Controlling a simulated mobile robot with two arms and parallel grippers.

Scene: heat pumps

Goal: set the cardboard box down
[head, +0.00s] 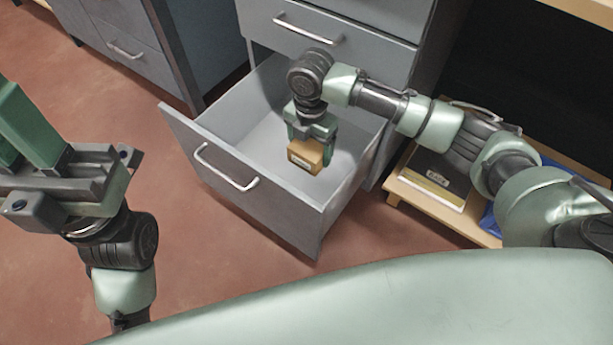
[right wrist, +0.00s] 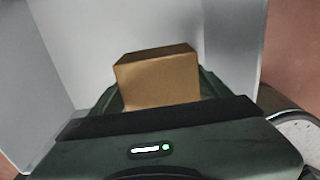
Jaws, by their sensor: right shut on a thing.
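The small brown cardboard box (head: 306,155) has a pale label on its front. My right gripper (head: 311,141) points down and is shut on it. The box hangs within the outline of the open grey drawer (head: 240,130); I cannot tell how far it is above the drawer bottom. In the right wrist view the box (right wrist: 158,80) sits between the fingers of my right gripper (right wrist: 158,98), with pale drawer surfaces behind it. My left gripper (head: 22,130) is at the left edge, away from the box; its finger opening cannot be made out.
The drawer's front panel with a metal handle (head: 226,168) faces me, and a shut drawer (head: 325,35) is above it. A low wooden stand (head: 432,210) at right holds a dark labelled box (head: 440,175) and something blue. Another grey cabinet (head: 125,45) stands at upper left. Reddish floor is clear in front.

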